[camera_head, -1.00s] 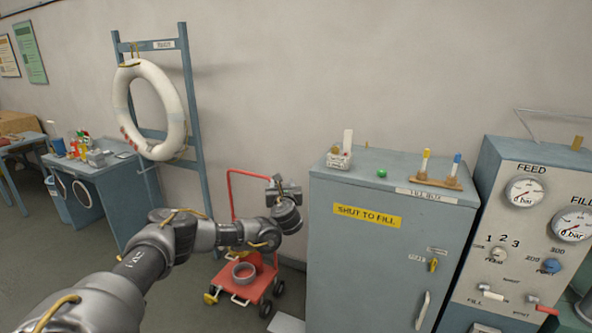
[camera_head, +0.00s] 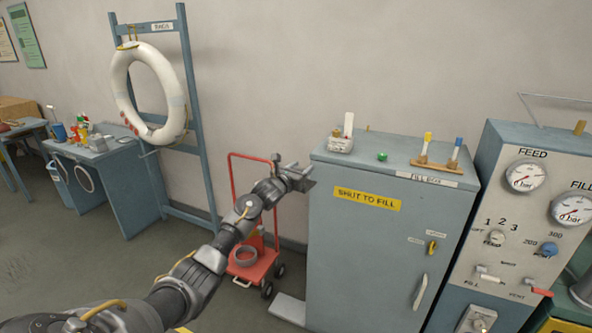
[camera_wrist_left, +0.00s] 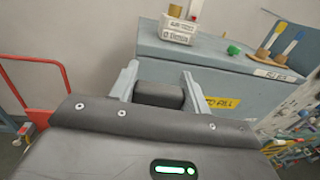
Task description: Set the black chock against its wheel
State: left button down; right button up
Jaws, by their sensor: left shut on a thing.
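My left gripper (camera_head: 299,175) is shut on the black chock (camera_wrist_left: 158,95), which shows as a dark block between the fingers in the left wrist view. In the head view the gripper is raised in front of the filling cabinet's left upper edge, and the chock cannot be made out there. A red trolley (camera_head: 262,268) with black wheels stands on the floor behind and below my left arm. My right gripper is not in view.
The blue-grey cabinet (camera_head: 375,260) stands right of the trolley, with a flat grey plate (camera_head: 288,309) on the floor at its foot. A gauge panel (camera_head: 520,225) is farther right. A rack with a white ring (camera_head: 150,90) and a bench (camera_head: 125,190) are left.

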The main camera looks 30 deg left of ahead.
pick_arm(q)
jog(key=s+d+f+m+g+h+b, duration=0.15)
jog(key=s+d+f+h, duration=0.3)
jog(key=s+d, duration=0.75)
jog(key=s+d+f+m+h+b, duration=0.1)
jog(key=s+d+f+m+h, duration=0.3)
jog(key=s+d, duration=0.8)
jog(key=s+d+f+b, duration=0.1)
jog(key=s+f+b, duration=0.9)
jog(key=f+b, duration=0.1)
jog(key=shift+s+d+f+g+h+b, duration=0.15)
jog(key=shift+d+f+g+h+b, duration=0.1)
jog(key=shift+f+g+h+b, duration=0.15)
